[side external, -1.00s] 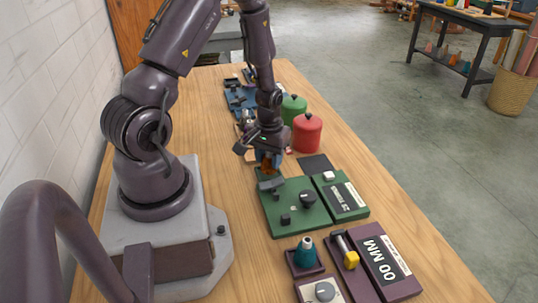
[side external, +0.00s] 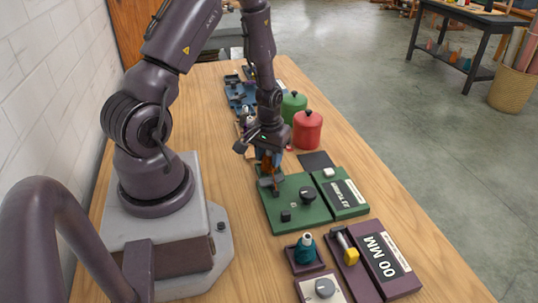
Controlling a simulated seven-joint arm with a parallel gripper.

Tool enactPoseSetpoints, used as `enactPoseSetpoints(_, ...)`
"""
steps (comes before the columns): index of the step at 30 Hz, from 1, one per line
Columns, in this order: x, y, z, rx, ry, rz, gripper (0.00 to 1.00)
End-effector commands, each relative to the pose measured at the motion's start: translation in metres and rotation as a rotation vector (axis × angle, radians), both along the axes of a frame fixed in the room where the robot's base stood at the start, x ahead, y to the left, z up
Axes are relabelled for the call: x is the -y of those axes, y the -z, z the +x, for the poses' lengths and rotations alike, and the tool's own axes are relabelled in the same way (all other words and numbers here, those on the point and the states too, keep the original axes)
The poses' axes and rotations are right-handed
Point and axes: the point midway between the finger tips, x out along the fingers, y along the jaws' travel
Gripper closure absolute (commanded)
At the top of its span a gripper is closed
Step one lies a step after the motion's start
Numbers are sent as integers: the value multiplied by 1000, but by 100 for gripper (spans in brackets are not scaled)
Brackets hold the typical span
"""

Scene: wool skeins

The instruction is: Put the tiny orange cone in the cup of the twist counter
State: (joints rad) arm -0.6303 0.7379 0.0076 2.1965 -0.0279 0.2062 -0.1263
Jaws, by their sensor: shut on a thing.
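My gripper (side external: 267,168) points down over the far-left corner of the green board (side external: 300,216), near the middle of the table. It is shut on the tiny orange cone (side external: 265,159), which shows only as a small orange patch between the fingers. The green board carries a black knob (side external: 307,195), a small black block (side external: 286,216) and a dark fitting (side external: 270,184) just under the fingers. I cannot tell whether that fitting is the cup, or whether the cone touches it.
A red canister (side external: 307,132) and a green canister (side external: 293,107) stand behind my gripper to the right. The table's right strip is clear.

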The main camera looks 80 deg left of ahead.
Motion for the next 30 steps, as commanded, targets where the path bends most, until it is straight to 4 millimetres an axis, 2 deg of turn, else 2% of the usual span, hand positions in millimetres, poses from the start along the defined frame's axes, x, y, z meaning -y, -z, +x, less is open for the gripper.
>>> enactPoseSetpoints(15, 0, 4, 0, -1, 0, -1, 84)
enactPoseSetpoints(16, 0, 4, 0, -1, 0, -1, 57)
enactPoseSetpoints(19, 0, 4, 0, 0, 0, 0, 34)
enactPoseSetpoints(25, 0, 4, 0, 0, 0, 0, 32)
enactPoseSetpoints(26, 0, 4, 0, 0, 0, 0, 27)
enactPoseSetpoints(28, 0, 4, 0, 0, 0, 0, 11)
enactPoseSetpoints(30, 0, 4, 0, 0, 0, 0, 10)
